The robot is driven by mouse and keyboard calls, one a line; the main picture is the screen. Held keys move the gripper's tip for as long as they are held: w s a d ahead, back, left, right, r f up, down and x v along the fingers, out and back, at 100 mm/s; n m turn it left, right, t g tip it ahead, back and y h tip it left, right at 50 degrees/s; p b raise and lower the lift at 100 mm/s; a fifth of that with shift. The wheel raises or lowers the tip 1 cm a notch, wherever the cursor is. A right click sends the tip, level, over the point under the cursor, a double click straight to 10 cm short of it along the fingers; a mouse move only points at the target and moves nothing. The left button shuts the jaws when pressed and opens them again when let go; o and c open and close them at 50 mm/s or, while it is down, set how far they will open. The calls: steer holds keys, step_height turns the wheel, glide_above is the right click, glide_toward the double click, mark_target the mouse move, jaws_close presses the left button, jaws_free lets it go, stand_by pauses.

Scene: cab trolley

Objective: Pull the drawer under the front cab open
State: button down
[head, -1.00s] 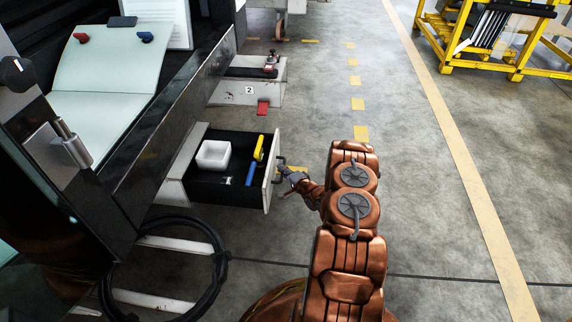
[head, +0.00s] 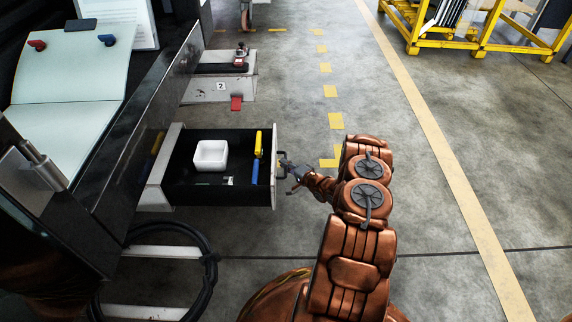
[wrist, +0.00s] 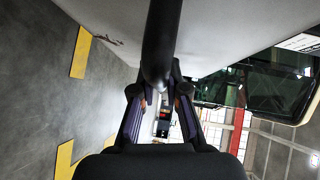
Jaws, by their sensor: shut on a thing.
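The drawer (head: 180,196) under the front cab is pulled well out, with its dark inside showing from above. In it are a white square container (head: 210,155), a yellow-handled tool (head: 258,144), a blue-handled tool (head: 255,172) and a small light item. My gripper (head: 286,165) is at the outer face of the drawer's front panel (head: 274,180), shut on the handle. In the wrist view the dark handle bar (wrist: 162,40) runs between the two fingers (wrist: 160,95), beside the pale front panel (wrist: 225,25). The exact finger contact is hard to see.
A second step box marked 2 (head: 215,90), with a red pedal (head: 237,103), stands beyond the drawer. A black hose loop (head: 205,250) hangs nearer. A yellow rack (head: 480,45) stands far right. The floor right of my arm is clear.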

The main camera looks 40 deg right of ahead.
steer(key=shift+d, duration=0.1)
steer(key=c, duration=1.2)
jaws_free()
steer(key=s, duration=0.4)
steer(key=s+d+r, duration=0.1)
steer(key=s, duration=0.6)
steer(key=shift+s+d+r, duration=0.3)
steer(key=shift+s+r, duration=0.05)
steer(key=shift+s, duration=0.05)
